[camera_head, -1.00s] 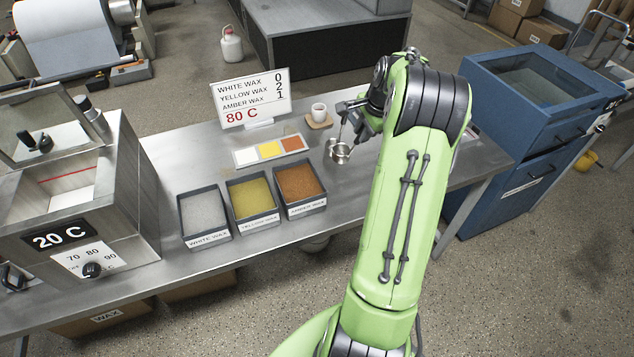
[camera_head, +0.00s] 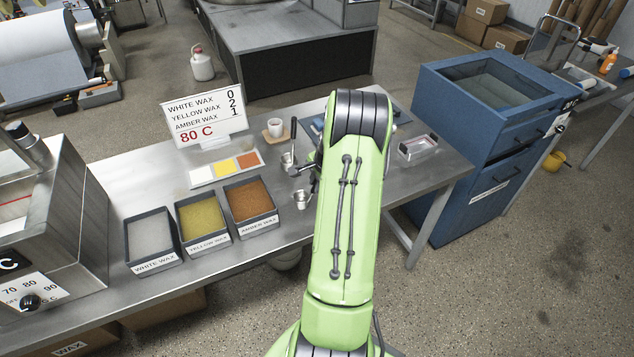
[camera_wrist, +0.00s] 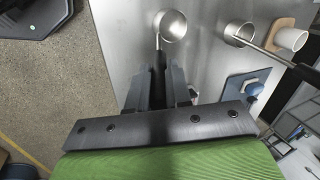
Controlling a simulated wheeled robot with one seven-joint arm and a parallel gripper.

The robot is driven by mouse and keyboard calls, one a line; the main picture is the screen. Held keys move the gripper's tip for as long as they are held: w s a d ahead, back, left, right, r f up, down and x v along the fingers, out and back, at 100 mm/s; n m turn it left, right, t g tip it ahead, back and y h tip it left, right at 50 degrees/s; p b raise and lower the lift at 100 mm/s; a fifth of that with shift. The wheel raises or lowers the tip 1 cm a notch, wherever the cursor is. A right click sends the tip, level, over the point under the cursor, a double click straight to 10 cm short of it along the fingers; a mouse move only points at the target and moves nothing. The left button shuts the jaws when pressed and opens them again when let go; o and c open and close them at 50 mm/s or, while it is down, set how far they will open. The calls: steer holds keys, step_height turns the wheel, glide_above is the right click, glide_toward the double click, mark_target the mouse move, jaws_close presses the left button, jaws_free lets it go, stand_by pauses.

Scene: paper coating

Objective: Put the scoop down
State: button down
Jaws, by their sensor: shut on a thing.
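A small metal scoop (camera_wrist: 172,26) with a dark handle (camera_wrist: 159,62) shows ahead of my gripper (camera_wrist: 160,82) in the wrist view. My gripper is shut on that handle. In the head view the held scoop's cup (camera_head: 301,201) shows just left of my arm, over or on the metal table (camera_head: 310,232); I cannot tell whether it touches. My gripper is mostly hidden behind my arm there. A second scoop (camera_head: 287,159) stands on the table behind it with its dark handle upward; it also shows in the wrist view (camera_wrist: 238,35).
Trays of white wax (camera_head: 177,258), yellow wax (camera_head: 230,233) and amber wax (camera_head: 277,215) stand to the left. A colour card (camera_head: 225,169), a sign (camera_head: 205,118) and a white cup (camera_head: 275,127) on a coaster are behind. A clear-topped box (camera_head: 418,147) lies right of my arm.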

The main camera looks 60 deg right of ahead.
steer(key=shift+f, duration=0.15)
steer(key=c, duration=1.1)
jaws_free()
steer(key=shift+o, duration=0.2)
